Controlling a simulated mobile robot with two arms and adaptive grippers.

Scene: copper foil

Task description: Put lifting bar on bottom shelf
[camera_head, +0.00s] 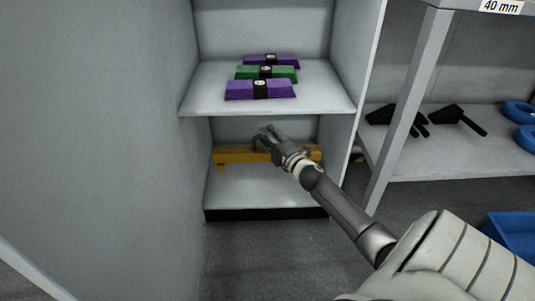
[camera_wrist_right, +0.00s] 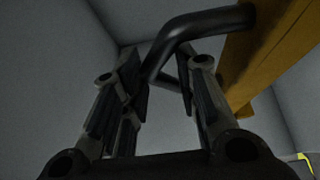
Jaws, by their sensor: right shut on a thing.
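The lifting bar is a yellow-orange beam (camera_head: 235,156) in the head view, lying level across the opening of the bottom compartment. Its beam (camera_wrist_right: 262,50) and black handle (camera_wrist_right: 205,22) also show in the right wrist view. My right gripper (camera_head: 266,138) reaches into the compartment and is shut on the black handle; its fingers (camera_wrist_right: 165,85) stand on both sides of the handle in the wrist view. The bottom shelf (camera_head: 262,188) is pale grey and bare in front. The bar appears above it; contact with the shelf cannot be told. My left gripper is not in view.
The upper shelf (camera_head: 205,98) above my gripper bears purple and green bundles (camera_head: 262,89). Cabinet walls close in on both sides. At right, a rack (camera_head: 440,165) holds black tools (camera_head: 458,119) and blue rings (camera_head: 520,110); a blue bin (camera_head: 515,232) stands on the floor.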

